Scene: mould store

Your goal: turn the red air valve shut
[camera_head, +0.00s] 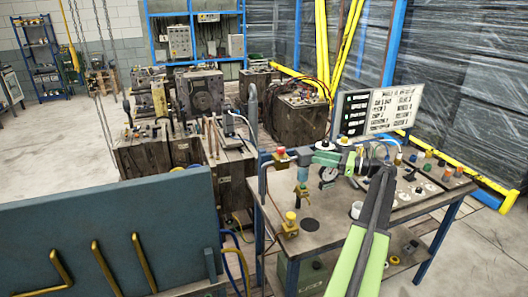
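A small valve with a red top (280,151) and a yellowish body sits on the grey pipe at the workbench's left end. Just right of it on the same line are a teal fitting (324,158) and a round gauge (328,174). My green and dark arm rises from the bottom right across the bench. The far end of my arm, where my gripper (384,164) is, lies right of the gauge, apart from the red valve. Its fingers are too small and dark to make out.
The bench (322,232) carries a yellow-knobbed block (290,218), a white cup (356,210) and several coloured buttons at the right. A sign board (380,110) stands behind. A blue panel (110,235) with brass bars fills the lower left. Open floor lies far left.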

